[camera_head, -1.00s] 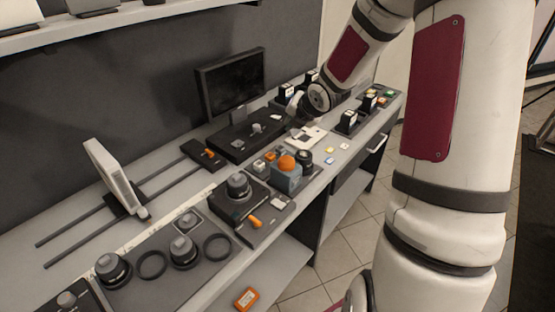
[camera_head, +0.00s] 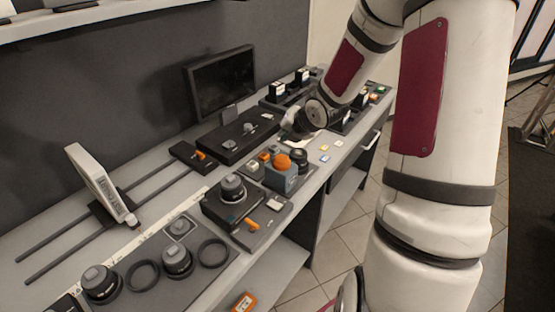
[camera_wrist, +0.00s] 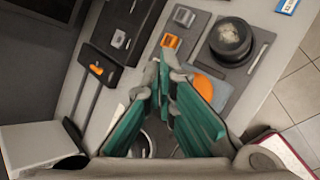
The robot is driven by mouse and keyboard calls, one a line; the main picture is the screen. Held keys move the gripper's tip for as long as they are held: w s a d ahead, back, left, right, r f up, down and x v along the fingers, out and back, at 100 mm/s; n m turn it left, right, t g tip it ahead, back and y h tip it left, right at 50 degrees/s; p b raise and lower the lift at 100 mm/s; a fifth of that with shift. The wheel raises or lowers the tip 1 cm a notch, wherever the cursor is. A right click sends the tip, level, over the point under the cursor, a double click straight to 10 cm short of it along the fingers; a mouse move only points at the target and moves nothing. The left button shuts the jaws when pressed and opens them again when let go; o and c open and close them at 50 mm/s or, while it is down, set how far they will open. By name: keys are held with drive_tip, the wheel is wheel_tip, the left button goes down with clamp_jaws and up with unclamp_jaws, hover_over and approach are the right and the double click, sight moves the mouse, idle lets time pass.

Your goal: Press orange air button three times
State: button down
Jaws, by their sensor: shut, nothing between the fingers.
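The orange air button (camera_head: 283,162) is a dome on top of a blue-grey box (camera_head: 284,180) near the bench's front edge. In the wrist view the orange dome (camera_wrist: 203,87) shows just right of the fingertips, partly hidden by a finger. My gripper (camera_wrist: 166,75) is shut and empty, its teal fingers close together at the tips. In the head view the end of my arm is just behind and above the button, and its fingers are not clear. I cannot tell how high the fingertips are, and no contact with the button is visible.
A black round knob (camera_head: 298,160) stands right beside the button box. A small orange switch (camera_wrist: 170,41) lies on the same panel. A dark panel with a grey knob (camera_head: 232,187) is at the near left. A monitor (camera_head: 219,82) stands behind. Floor is open beyond the front edge.

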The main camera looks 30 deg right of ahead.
sight(284, 157)
drive_tip(key=shift+f+b, duration=1.3)
drive_tip(key=shift+f, duration=0.95)
drive_tip(key=shift+f, duration=0.1)
drive_tip(key=shift+f+b, duration=0.3)
drive_tip(key=shift+f+b, duration=0.65)
drive_tip(key=shift+f, duration=0.15)
idle(0.6)
idle(0.4)
drive_tip(key=shift+r+p, duration=0.9)
drive_tip(key=shift+r, duration=0.35)
